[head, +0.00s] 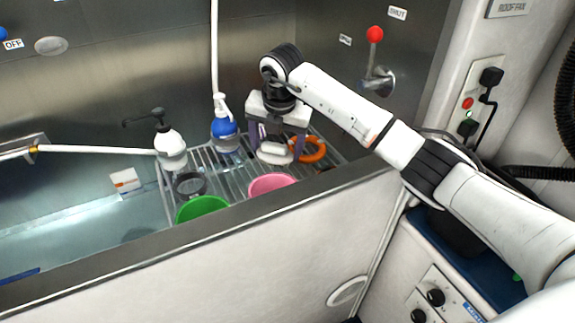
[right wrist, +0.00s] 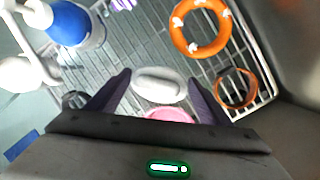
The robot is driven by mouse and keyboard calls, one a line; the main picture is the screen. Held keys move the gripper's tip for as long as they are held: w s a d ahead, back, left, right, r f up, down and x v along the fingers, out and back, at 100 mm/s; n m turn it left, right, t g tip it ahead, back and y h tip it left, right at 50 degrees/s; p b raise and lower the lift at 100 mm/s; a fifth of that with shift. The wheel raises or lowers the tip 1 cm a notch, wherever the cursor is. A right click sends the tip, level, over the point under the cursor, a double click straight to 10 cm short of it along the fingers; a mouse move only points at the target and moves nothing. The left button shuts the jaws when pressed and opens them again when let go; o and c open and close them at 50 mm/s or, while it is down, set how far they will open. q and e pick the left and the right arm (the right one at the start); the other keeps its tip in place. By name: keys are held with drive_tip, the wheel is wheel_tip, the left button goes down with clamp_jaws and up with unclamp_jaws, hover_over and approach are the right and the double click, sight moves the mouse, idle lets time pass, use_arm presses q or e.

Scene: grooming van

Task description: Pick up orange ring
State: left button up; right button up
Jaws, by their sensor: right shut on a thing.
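The orange ring (head: 312,150), with pale bands, lies on the wire rack behind and to the right of my right gripper (head: 275,153). In the right wrist view the orange ring (right wrist: 179,38) is at the top right, apart from the fingers. My right gripper (right wrist: 158,95) points down over the rack, shut on a white oval thing (right wrist: 158,78) between its dark fingers. Whether that thing still touches the rack, I cannot tell. My left gripper is not in view.
The rack (head: 238,178) also holds a pink bowl (head: 272,184), a green bowl (head: 202,208), a dark round container (head: 189,184), a blue bottle (head: 224,131) and a white pump bottle (head: 170,146). A thin brown-orange hoop (right wrist: 236,103) lies near the ring. The tub's front wall (head: 230,255) stands before them.

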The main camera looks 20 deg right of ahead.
sight(289, 166)
wheel_tip(289, 166, down, 3)
drive_tip(key=shift+f, duration=0.1)
drive_tip(key=shift+s+d+p, duration=0.25)
drive_tip(key=shift+s+p, duration=0.05)
drive_tip(key=shift+s, duration=0.2)
drive_tip(key=s, duration=0.1)
drive_tip(key=s+d, duration=0.1)
drive_tip(key=p, duration=0.1)
drive_tip(key=shift+s+d, duration=0.25)
drive_tip(key=shift+s, duration=0.15)
drive_tip(key=shift+f, duration=0.4)
drive_tip(key=shift+w+a+f, duration=0.1)
drive_tip(key=shift+w, duration=0.05)
drive_tip(key=shift+f, duration=0.1)
drive_tip(key=o, duration=0.8)
